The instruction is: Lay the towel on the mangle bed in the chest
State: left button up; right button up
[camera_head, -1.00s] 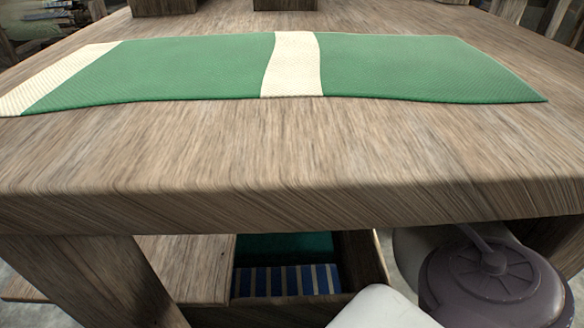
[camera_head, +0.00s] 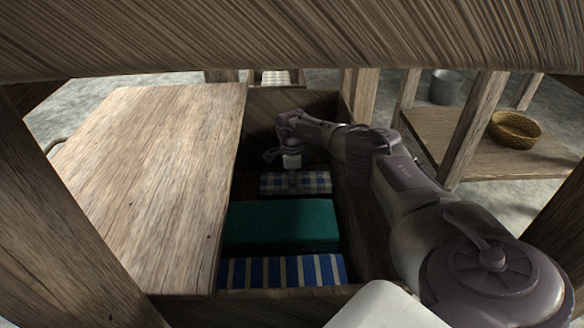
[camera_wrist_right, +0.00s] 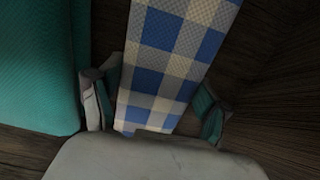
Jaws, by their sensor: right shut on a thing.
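A folded blue-and-white checked towel (camera_head: 312,183) is at the far end of the open wooden chest (camera_head: 285,102) in the head view. My right gripper (camera_head: 292,176) reaches down into the chest from the right. In the right wrist view the towel (camera_wrist_right: 168,60) runs between the two fingers of my right gripper (camera_wrist_right: 156,108), which is shut on it. I cannot tell whether the towel touches the chest floor. I cannot pick out a separate mangle bed. My left gripper is not in view.
A teal folded cloth (camera_head: 280,226) and a blue striped cloth (camera_head: 283,271) lie nearer in the chest. A wide board (camera_head: 150,170) adjoins it at left. The loom beam (camera_head: 250,40) hangs over the front. A basket (camera_head: 515,130) and bucket (camera_head: 445,87) are at right.

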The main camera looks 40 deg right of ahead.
jog(key=shift+f, duration=0.1)
jog(key=shift+f, duration=0.55)
jog(key=o, duration=1.3)
jog(key=shift+r, duration=0.1)
jog(key=shift+d+r, duration=0.1)
jog(key=shift+r, duration=0.15)
notch_tip(320, 180, up, 13)
jog(key=p, duration=1)
jog(key=shift+f, duration=0.2)
